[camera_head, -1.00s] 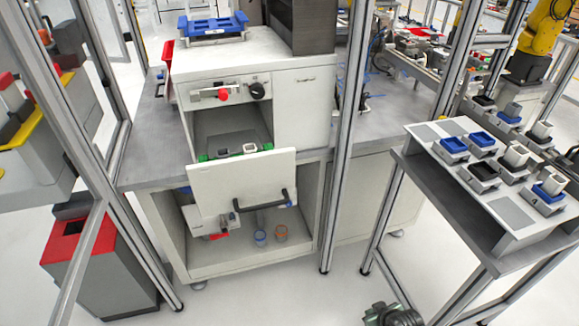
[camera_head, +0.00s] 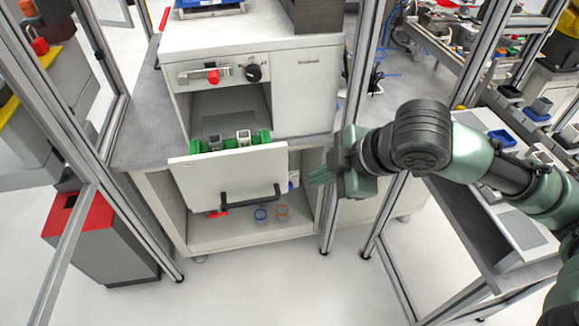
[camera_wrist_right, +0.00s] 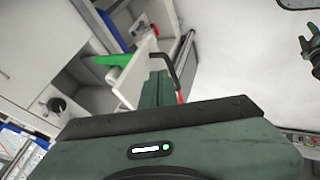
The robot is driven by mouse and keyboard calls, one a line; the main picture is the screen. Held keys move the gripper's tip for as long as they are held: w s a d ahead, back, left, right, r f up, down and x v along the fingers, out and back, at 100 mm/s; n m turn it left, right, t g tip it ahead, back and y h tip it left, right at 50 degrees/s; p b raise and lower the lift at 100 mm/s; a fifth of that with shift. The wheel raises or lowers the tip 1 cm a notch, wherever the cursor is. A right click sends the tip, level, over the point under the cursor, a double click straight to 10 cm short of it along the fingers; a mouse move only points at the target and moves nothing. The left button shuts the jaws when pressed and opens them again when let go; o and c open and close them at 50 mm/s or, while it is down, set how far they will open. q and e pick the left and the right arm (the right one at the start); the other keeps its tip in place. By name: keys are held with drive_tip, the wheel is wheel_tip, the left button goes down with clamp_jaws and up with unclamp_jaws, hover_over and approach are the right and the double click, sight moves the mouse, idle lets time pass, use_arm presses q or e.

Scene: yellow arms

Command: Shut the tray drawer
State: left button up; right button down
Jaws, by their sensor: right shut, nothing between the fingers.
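The tray drawer's white front panel (camera_head: 225,175) stands out from the machine, with a black bar handle (camera_head: 250,200). Behind it a green tray (camera_head: 212,145) holding grey parts shows in the open bay. My right gripper (camera_head: 318,178) is shut and empty, just right of the panel, pointing toward it; no contact is clear. In the right wrist view its green fingers (camera_wrist_right: 156,90) lie together near the black handle (camera_wrist_right: 168,62) and the panel (camera_wrist_right: 135,72). A green part at that view's right edge (camera_wrist_right: 312,50) seems to be my left gripper; its opening is unclear.
A metal post (camera_head: 340,130) stands close behind my right gripper. A side table (camera_head: 505,215) with small fixtures lies under my right arm. A red-topped bin (camera_head: 75,212) stands at left. The floor in front of the drawer is clear.

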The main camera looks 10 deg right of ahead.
drive_tip(key=shift+w+a+f+p, duration=0.4)
drive_tip(key=shift+w+a+f, duration=0.2)
drive_tip(key=shift+w+f, duration=0.75)
drive_tip(key=shift+w+a+f+p, duration=0.35)
drive_tip(key=shift+w+a+f, duration=0.25)
drive_tip(key=shift+w+f, duration=0.7)
drive_tip(key=shift+w+a+f+p, duration=0.4)
drive_tip(key=shift+w+a+f, duration=0.2)
drive_tip(key=shift+w+f, duration=0.7)
drive_tip(key=shift+w+r, duration=0.25)
